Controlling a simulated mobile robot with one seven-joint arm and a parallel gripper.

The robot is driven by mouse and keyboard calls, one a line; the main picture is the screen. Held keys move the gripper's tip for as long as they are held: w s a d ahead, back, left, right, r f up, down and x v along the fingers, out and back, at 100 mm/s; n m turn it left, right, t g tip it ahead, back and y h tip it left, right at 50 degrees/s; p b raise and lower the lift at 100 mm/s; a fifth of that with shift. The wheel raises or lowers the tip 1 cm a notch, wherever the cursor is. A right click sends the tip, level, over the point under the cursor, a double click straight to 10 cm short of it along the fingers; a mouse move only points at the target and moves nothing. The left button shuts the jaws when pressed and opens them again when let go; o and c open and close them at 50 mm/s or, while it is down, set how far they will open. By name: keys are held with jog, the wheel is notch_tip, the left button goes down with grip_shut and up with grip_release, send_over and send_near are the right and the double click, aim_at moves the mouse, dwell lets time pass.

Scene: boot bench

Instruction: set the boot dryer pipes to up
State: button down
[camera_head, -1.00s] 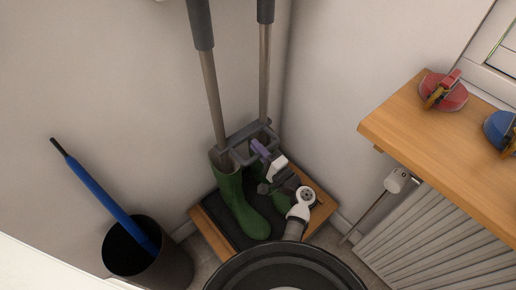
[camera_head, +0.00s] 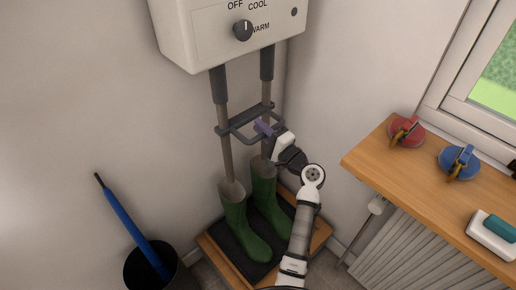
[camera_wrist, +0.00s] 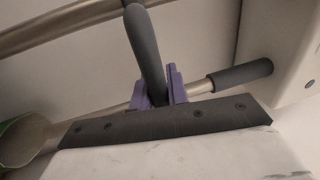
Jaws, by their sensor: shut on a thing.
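The boot dryer is a white box (camera_head: 215,35) on the wall with two metal pipes (camera_head: 226,155) hanging from dark sleeves. A dark crossbar with a loop handle (camera_head: 236,135) joins the pipes a short way below the sleeves. My gripper (camera_head: 263,128) is shut on the handle; in the wrist view its purple fingers (camera_wrist: 160,92) sit on both sides of the dark handle bar (camera_wrist: 145,50). The left pipe's flared end is at the mouth of the left green boot (camera_head: 236,215). The right pipe's end at the right green boot (camera_head: 266,200) is partly hidden.
The boots stand on a dark mat on a wooden base (camera_head: 212,250) in the corner. A black bin (camera_head: 150,275) with a blue umbrella (camera_head: 130,225) is at left. A wooden shelf (camera_head: 380,160) over a radiator (camera_head: 395,250) is at right.

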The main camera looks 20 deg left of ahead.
notch_tip(320, 180, up, 8)
jog(key=p, duration=0.3)
jog(key=c, duration=1.4)
grip_release()
jog(key=shift+o, duration=0.2)
jog(key=shift+f, duration=0.1)
